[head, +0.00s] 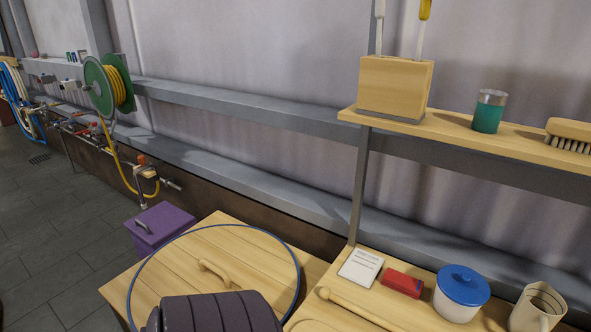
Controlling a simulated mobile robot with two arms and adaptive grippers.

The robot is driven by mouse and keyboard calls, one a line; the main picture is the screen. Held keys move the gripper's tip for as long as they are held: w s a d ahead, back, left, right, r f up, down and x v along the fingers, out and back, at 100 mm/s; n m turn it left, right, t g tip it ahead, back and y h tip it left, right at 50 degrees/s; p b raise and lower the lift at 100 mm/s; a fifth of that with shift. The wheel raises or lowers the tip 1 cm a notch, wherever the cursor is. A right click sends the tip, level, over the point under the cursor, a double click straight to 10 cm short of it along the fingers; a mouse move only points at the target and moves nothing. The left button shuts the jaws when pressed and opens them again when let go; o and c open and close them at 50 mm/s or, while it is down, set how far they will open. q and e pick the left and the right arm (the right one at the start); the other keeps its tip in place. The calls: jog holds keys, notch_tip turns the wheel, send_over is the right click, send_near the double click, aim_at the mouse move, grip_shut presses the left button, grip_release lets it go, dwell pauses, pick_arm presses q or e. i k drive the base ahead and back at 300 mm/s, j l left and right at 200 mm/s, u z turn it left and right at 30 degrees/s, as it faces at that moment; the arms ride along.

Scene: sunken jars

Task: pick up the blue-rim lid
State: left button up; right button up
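The blue-rim lid (225,245) is a large round wooden lid with a thin blue edge, at the lower middle of the head view. It appears to lie flat on a wooden top (117,291). A curved wooden handle (214,271) stands near its middle. A dark ribbed shape at the bottom edge covers its near part. What is under the lid is hidden. Neither of my grippers is in view.
Right of the lid, a wooden counter holds a wooden stick (355,308), a white card (361,267), a red block (402,283), a white pot with a blue cover (461,287) and a beige mug (537,308). A purple box (160,228) stands behind left.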

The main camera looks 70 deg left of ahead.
aim_at(228, 257)
jog(key=u, duration=2.85)
jog(key=j, duration=0.1)
jog(key=i, duration=0.05)
